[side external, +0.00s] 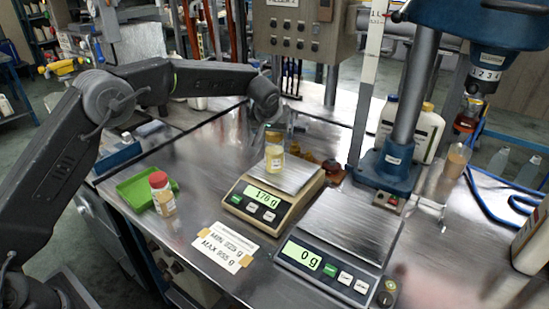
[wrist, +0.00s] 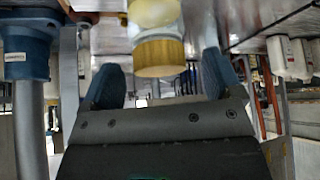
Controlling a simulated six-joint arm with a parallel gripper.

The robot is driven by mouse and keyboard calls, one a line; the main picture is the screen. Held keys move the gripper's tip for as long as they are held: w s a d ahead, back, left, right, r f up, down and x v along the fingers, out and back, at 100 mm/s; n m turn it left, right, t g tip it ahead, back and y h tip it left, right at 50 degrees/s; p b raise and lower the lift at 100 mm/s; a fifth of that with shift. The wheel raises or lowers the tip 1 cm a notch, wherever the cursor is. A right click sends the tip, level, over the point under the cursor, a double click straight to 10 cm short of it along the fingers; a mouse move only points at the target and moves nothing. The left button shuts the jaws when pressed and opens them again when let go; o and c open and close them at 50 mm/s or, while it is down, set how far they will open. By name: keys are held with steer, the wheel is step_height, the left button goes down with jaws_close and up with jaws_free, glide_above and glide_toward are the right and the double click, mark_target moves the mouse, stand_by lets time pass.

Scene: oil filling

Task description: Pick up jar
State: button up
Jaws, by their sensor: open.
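A small jar (side external: 275,159) with pale yellow contents and an orange-yellow lid stands upright on the left scale (side external: 297,178), which reads about 176 g. My gripper (side external: 277,126) is close above and behind the jar in the side view, its fingers hard to make out there. In the wrist view my gripper (wrist: 160,78) is open, with a blue finger on each side. The jar's yellow lid (wrist: 160,57) shows between the fingers, with gaps on both sides. A second jar (side external: 163,195) with a red lid stands by the green tray (side external: 136,190).
A second scale (side external: 357,232) reading 0 g is empty in front. A blue drill-like stand (side external: 388,172) rises behind it at right. White bottles (side external: 428,132) and a plastic cup (side external: 456,161) stand beyond. A paper sign (side external: 225,246) lies in front.

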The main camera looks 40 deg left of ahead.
steer(key=shift+x, duration=0.9)
